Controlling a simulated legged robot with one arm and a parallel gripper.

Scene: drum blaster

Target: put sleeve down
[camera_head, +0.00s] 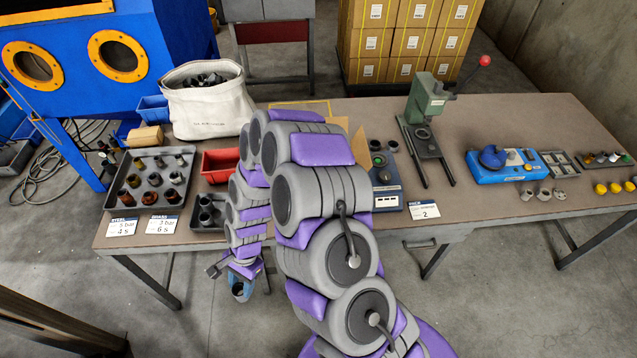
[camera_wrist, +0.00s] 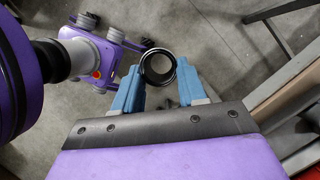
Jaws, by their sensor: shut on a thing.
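My gripper (camera_wrist: 156,90) is shut on a sleeve (camera_wrist: 158,56), a short dark hollow ring held between the blue fingertips in the wrist view. Its open end faces the camera. In the head view my gripper (camera_head: 241,287) hangs over the floor just in front of the table's front edge, and the sleeve cannot be made out clearly there. Other dark sleeves (camera_head: 207,212) stand in a small grey tray (camera_head: 202,226) on the table, just behind my gripper. Brown and dark sleeves (camera_head: 154,179) stand in a larger grey tray (camera_head: 114,203) at the left.
Label cards (camera_head: 161,225) lie along the front edge. A green press (camera_head: 425,100) and a blue device (camera_head: 500,163) stand farther right. Bare tabletop (camera_head: 470,205) shows at the front right.

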